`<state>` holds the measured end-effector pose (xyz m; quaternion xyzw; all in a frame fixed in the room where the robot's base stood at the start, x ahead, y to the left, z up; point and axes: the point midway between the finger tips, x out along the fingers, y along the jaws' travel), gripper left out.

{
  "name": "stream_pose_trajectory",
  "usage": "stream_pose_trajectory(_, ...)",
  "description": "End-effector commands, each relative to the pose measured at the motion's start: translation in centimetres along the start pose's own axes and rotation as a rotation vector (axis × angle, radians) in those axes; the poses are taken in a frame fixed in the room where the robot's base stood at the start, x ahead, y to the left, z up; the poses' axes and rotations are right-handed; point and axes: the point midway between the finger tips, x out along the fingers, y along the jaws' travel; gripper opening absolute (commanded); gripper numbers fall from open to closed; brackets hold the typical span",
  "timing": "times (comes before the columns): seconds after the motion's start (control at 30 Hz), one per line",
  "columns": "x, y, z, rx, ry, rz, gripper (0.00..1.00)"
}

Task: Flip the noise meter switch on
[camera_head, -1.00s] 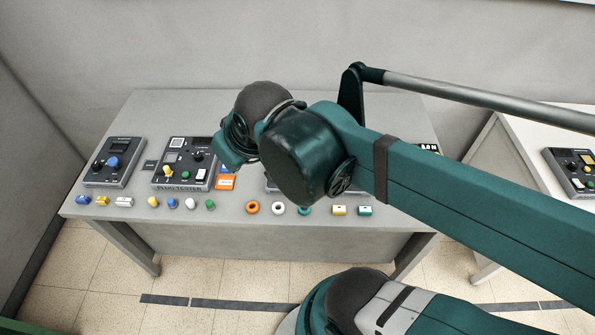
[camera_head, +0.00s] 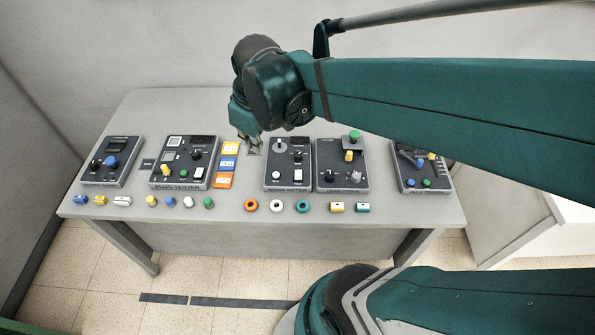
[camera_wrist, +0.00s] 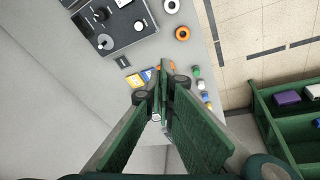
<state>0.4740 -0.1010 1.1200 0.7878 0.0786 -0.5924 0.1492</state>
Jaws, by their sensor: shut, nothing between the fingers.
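The meter box (camera_head: 286,184), with a small label that seems to end in "METER", sits mid-table in the head view. It has a grey dial (camera_head: 281,146), a black knob (camera_head: 297,155), a round white button (camera_head: 276,175) and a white rectangular switch (camera_head: 298,174). Whether the switch is on cannot be told. In the wrist view, the box (camera_wrist: 118,42) is at the upper left. My gripper (camera_head: 252,146) is shut and empty, left of the box's back part and apart from it. In the wrist view, its fingertips (camera_wrist: 160,88) are together near the coloured cards.
Yellow, blue and orange cards (camera_head: 224,181) lie left of the meter. The plug tester (camera_head: 160,183) and another box (camera_head: 100,180) stand further left. Two boxes (camera_head: 340,187) (camera_head: 425,188) stand right. Rings (camera_head: 276,205) and small parts line the front edge. A green crate (camera_wrist: 262,105) is off the table.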

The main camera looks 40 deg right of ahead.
Motion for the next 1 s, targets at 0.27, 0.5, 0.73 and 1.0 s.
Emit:
stream_pose_trajectory(0.27, 1.7, 2.8, 0.8, -0.080, -0.071, -0.038, 0.00)
stream_pose_trajectory(0.5, 3.2, 4.9, 1.8, -0.151, -0.126, -0.082, 0.00)
stream_pose_trajectory(0.73, 4.7, 7.0, 2.9, -0.217, -0.171, -0.133, 0.00)
stream_pose_trajectory(1.0, 6.5, 9.4, 4.4, -0.294, -0.212, -0.201, 0.00)
